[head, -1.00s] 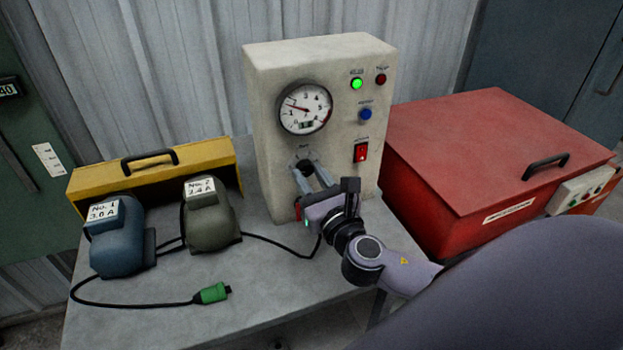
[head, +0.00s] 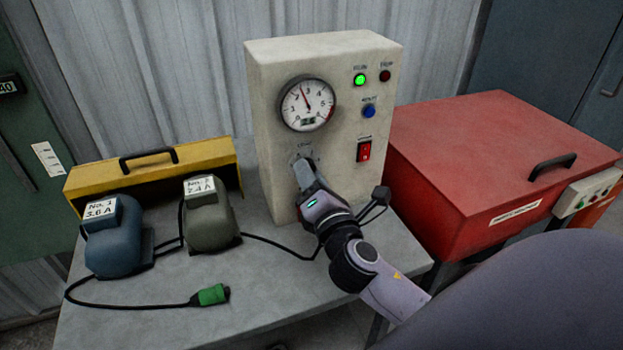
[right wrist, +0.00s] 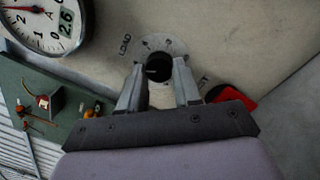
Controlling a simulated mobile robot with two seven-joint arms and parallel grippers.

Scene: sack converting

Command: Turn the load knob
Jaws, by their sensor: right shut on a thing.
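The load knob (right wrist: 158,68) is a black round knob in a pale collar beside the LOAD label on the cream test box (head: 273,150). My right gripper (head: 301,164) reaches the box front below the gauge, and its fingers hide most of the knob in the head view. In the right wrist view, the two fingers of my right gripper (right wrist: 159,72) are shut on the knob, one on each side. The round gauge (head: 308,104) has its red needle pointing up and slightly left; its small display seems to read 2.6 in the right wrist view. My left gripper is not in view.
A green lamp (head: 360,79) is lit; a blue button (head: 369,111) and red switch (head: 364,151) sit below. Blue (head: 113,245) and olive (head: 210,222) units, a yellow case (head: 210,155) and a green plug (head: 213,295) lie left. A red chest (head: 480,160) stands right.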

